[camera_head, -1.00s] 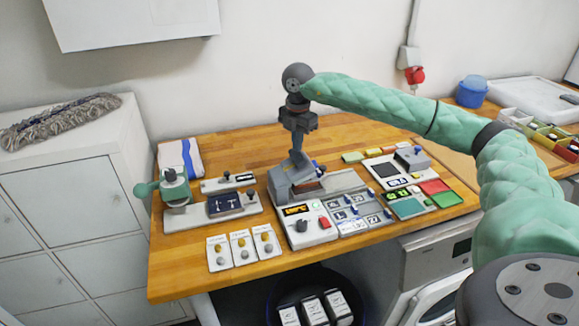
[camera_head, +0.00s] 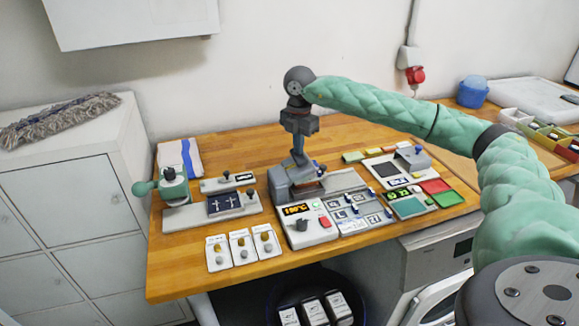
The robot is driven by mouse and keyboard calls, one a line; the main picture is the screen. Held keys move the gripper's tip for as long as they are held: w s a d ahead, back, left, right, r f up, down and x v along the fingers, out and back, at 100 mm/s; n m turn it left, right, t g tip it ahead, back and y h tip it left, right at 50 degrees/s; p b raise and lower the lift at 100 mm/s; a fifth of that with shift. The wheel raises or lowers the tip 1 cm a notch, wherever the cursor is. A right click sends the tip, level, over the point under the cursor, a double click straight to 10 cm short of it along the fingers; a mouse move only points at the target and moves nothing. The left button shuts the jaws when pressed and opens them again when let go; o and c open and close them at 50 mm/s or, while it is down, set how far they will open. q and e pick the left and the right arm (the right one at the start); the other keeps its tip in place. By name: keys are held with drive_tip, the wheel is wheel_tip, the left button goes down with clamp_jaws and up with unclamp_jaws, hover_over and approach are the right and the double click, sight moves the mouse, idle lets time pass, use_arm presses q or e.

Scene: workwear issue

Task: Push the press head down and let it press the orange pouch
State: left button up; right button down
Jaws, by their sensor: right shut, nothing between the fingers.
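The grey press (camera_head: 281,187) stands behind a white control unit with a lit orange display (camera_head: 295,209). My right gripper (camera_head: 299,162) points down from above, shut and empty, with its tips at the press head. The head looks lowered, close to its bed; my gripper hides part of it, and I cannot tell whether they touch. I cannot make out the orange pouch; a small reddish-brown patch (camera_head: 318,175) shows at the right of the head. My left gripper is not in view.
A green hand press (camera_head: 173,187) and a dark-topped fixture (camera_head: 231,203) stand at the left. Several white cards (camera_head: 240,247) lie in front. Trays and coloured pads (camera_head: 408,207) fill the right. Bare wood lies behind the press.

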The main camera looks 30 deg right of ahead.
sight(304, 151)
drive_tip(key=shift+s+d+f+b, duration=0.15)
drive_tip(key=shift+d+f+b, duration=0.35)
drive_tip(key=shift+f, duration=0.25)
drive_tip(key=shift+s+d+f+b, duration=0.15)
drive_tip(key=shift+d+f+b, duration=0.2)
drive_tip(key=shift+f+b, duration=0.3)
idle(0.3)
idle(0.5)
wheel_tip(304, 151, up, 13)
drive_tip(key=p, duration=0.5)
idle(1.4)
idle(0.5)
